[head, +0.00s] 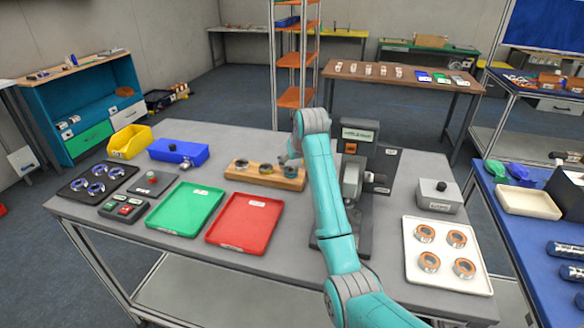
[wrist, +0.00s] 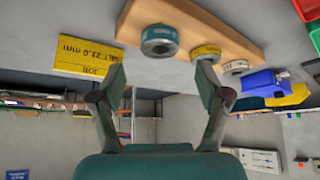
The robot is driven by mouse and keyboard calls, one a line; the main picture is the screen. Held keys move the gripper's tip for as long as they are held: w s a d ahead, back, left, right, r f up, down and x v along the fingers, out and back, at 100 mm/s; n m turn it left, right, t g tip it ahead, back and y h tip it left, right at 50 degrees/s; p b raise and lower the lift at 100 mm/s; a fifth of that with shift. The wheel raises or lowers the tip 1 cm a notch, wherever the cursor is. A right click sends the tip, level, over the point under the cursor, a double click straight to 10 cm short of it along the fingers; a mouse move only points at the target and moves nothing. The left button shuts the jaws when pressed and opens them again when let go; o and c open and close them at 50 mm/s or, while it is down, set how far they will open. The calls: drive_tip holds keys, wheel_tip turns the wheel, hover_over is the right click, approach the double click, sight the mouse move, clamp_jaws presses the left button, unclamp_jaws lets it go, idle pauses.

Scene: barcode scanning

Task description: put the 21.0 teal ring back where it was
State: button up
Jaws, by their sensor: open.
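In the head view, the teal ring (head: 291,171) is at the block's right end, partly behind my arm. A yellow-labelled ring (wrist: 205,53) and a third ring (wrist: 235,67) stand beside it in a row. My gripper (wrist: 160,80) is open and empty. Its fingers are apart, with the teal ring ahead of the gap, not visibly touched. In the head view the gripper (head: 289,158) is just over the block's right end.
A grey device (head: 358,135) stands right of the block. Red (head: 245,222) and green (head: 185,208) trays lie in front.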

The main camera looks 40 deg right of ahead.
drive_tip(key=v, duration=0.7)
idle(0.4)
